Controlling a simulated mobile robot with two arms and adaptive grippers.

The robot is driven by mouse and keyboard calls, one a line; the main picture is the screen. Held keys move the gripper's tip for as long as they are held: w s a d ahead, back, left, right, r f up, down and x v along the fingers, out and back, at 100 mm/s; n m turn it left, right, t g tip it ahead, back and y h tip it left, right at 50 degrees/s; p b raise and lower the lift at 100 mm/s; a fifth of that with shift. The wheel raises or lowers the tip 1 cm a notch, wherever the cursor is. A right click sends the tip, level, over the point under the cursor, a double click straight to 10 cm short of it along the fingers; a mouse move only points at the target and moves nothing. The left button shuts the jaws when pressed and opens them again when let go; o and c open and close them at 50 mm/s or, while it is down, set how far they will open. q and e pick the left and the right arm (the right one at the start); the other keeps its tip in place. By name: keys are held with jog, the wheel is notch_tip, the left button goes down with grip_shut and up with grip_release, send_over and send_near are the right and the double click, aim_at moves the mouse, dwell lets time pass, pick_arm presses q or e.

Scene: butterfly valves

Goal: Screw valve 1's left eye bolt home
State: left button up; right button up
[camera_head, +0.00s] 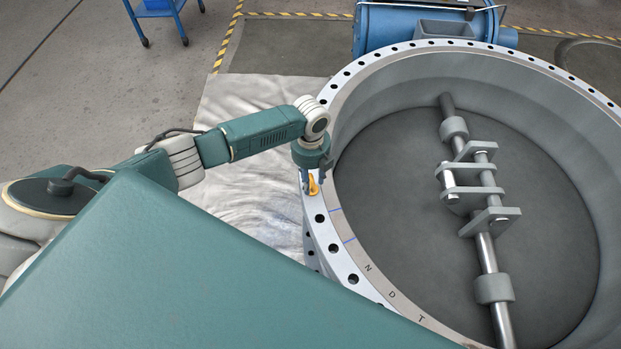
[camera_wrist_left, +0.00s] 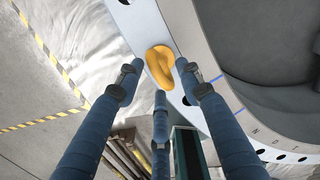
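Valve 1 (camera_head: 351,278) is a large grey ring with a bolt-hole flange, lying open upward. The orange-yellow left eye bolt (camera_head: 314,186) sits at the flange's left side. My left gripper (camera_head: 311,172) is over it, and the arm hides part of the bolt. In the left wrist view the eye bolt (camera_wrist_left: 160,62) lies just beyond the three blue fingers of my left gripper (camera_wrist_left: 160,82). The fingers are spread, with one on each side of the bolt and one below. I cannot tell whether any finger touches it. Its thread is hidden. My right gripper is not in view.
Inside the ring are a dark disc (camera_head: 400,190) and a shaft with brackets (camera_head: 484,195). A pale sheet (camera_head: 240,110) covers the floor to the left. A blue cart (camera_head: 157,10) is at the back left.

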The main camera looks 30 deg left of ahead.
pick_arm(q)
jog(key=shift+r, duration=0.15)
notch_tip(320, 180, up, 12)
dwell(0.4)
dwell(0.3)
